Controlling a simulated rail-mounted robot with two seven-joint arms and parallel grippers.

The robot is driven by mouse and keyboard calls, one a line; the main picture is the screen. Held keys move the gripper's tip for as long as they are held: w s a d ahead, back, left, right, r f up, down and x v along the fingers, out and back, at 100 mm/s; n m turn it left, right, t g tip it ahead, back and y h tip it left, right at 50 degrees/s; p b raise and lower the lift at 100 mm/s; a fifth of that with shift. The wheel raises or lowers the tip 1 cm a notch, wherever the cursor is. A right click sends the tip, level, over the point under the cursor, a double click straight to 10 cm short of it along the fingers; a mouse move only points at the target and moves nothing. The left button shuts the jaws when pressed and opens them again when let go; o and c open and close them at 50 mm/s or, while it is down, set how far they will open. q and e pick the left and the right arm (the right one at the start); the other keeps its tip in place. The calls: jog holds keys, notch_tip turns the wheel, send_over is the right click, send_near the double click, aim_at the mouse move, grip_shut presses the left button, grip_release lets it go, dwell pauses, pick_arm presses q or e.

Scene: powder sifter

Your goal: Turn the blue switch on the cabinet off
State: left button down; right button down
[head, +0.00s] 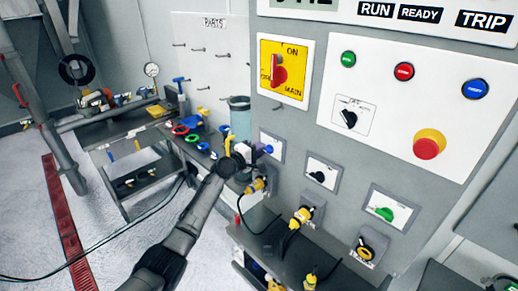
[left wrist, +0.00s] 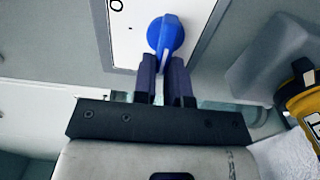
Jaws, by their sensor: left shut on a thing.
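The blue switch (head: 268,149) is a round knob on a white plate at the left edge of the grey cabinet, largely hidden by my gripper in the head view. In the left wrist view the blue switch (left wrist: 166,33) shows clearly, with a pale pointer line along its grip toward my fingers. My left gripper (head: 253,153) is at the switch. In the left wrist view, the dark fingers of my left gripper (left wrist: 164,72) are shut on the lower part of the knob, one on each side. The plate's lettering is mostly cut off. My right gripper is not in view.
A black switch (head: 320,175) and a green switch (head: 384,213) are to the right on the cabinet. Yellow plugs (head: 302,215) with black cables stick out below. A yellow main switch (head: 282,72) is above. A workbench with tools stands at left.

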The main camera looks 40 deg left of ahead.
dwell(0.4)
pick_arm(q)
jog(key=c, duration=1.2)
grip_release()
jog(key=shift+o, duration=0.2)
jog(key=shift+s, duration=0.1)
jog(key=s+a, duration=0.1)
jog(key=s, duration=1.2)
jog(key=shift+s+a+p, duration=0.2)
jog(key=shift+s+p, duration=0.1)
jog(key=shift+p, duration=0.05)
